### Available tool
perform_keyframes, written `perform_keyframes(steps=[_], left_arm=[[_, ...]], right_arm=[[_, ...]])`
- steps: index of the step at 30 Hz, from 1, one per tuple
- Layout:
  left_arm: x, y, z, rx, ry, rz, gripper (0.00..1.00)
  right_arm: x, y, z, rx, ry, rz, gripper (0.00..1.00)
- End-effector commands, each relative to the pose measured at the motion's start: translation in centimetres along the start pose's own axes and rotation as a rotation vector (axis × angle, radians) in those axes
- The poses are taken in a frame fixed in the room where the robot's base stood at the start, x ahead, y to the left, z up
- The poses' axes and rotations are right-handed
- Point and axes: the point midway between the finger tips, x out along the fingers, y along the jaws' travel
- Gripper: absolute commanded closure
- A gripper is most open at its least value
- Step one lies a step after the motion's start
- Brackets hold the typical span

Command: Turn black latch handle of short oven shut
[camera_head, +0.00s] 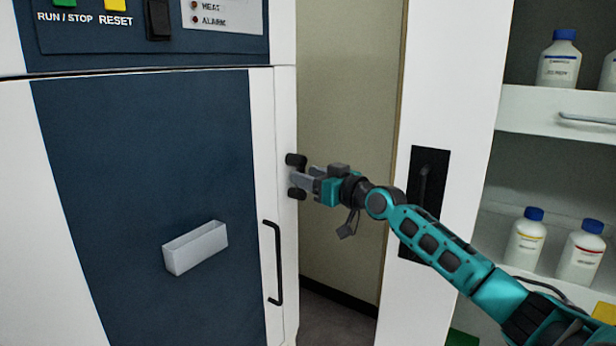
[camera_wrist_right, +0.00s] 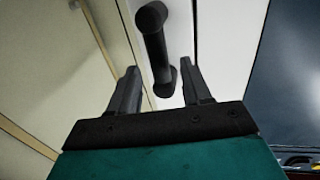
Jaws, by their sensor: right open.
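The oven (camera_head: 150,170) has a dark blue front door with white edges and stands at the left in the head view. Its black latch handle (camera_head: 295,160) is on the door's right side edge; my right gripper hides its middle. My right gripper (camera_head: 302,181) is open at the latch handle, coming in from the right. In the right wrist view the black latch handle (camera_wrist_right: 154,42) is a short rounded bar, lying between and beyond the two grey fingers of the gripper (camera_wrist_right: 160,88). Contact between fingers and handle cannot be told. My left gripper is not in view.
A long black door handle (camera_head: 278,262) and a pale box-like holder (camera_head: 195,248) are on the oven front. A white cabinet door with a black recessed handle (camera_head: 424,185) stands right of the oven. Shelves with blue-capped bottles (camera_head: 560,62) are at the far right.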

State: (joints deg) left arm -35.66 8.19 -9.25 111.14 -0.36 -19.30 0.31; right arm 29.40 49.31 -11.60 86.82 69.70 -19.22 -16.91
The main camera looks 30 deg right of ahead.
Motion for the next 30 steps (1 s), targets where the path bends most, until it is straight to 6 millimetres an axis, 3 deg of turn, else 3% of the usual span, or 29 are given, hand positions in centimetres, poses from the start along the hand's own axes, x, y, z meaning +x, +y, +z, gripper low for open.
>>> perform_keyframes(steps=[13,27,30], left_arm=[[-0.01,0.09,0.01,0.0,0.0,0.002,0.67],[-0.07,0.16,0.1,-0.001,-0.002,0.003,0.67],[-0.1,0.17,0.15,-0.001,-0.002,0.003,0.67]], right_arm=[[0.71,-0.04,0.02,-0.001,-0.001,-0.001,0.52],[0.69,-0.04,0.01,-0.001,-0.001,-0.001,0.97],[0.69,-0.04,0.01,-0.001,-0.001,-0.001,1.0]])
